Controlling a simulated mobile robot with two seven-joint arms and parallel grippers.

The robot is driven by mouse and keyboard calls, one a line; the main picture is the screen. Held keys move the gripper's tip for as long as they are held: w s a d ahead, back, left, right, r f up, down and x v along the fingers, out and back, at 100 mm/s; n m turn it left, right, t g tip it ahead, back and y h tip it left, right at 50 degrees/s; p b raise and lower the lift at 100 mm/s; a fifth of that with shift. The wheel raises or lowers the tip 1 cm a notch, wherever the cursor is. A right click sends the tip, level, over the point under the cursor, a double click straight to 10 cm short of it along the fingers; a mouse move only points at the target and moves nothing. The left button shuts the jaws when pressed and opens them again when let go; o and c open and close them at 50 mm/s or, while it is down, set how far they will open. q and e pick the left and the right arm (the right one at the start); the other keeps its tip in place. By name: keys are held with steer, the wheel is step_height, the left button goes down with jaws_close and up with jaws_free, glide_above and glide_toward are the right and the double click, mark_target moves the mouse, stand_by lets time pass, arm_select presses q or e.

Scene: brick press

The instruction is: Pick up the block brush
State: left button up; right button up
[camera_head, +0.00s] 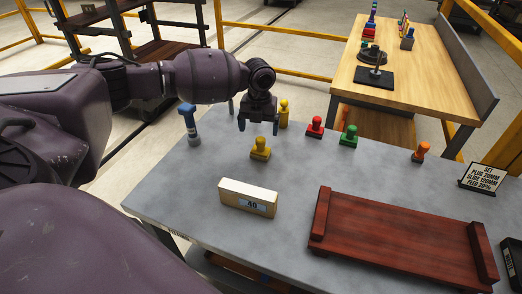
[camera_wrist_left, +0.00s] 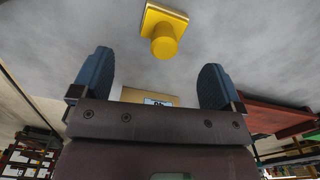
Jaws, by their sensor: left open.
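My left gripper (camera_head: 259,125) is open and empty, pointing down above the grey table, just behind and above a yellow knobbed block (camera_head: 260,148). In the left wrist view this yellow block (camera_wrist_left: 164,28), a square base with a round knob, lies beyond the two blue fingertips, apart from them. A pale block labelled 40 (camera_head: 248,198) lies nearer the front; part of it shows between the fingers. A blue-handled upright tool (camera_head: 188,118) stands at the left. I cannot tell for certain which of these is the block brush. My right gripper is not in view.
The grey table (camera_head: 205,170) also holds a yellow upright piece (camera_head: 283,113), red (camera_head: 315,126), green (camera_head: 348,135) and orange (camera_head: 421,151) knobbed pieces, a dark red wooden tray (camera_head: 400,240) and a sign (camera_head: 484,178). A wooden workbench (camera_head: 430,80) stands behind.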

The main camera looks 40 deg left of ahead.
mark_target(261, 146)
arm_select(q)
step_height(261, 146, down, 3)
steer(key=shift+w+r, duration=0.1)
steer(key=f, duration=0.5)
steer(key=shift+d+b, duration=0.35)
steer(key=c, duration=1.1)
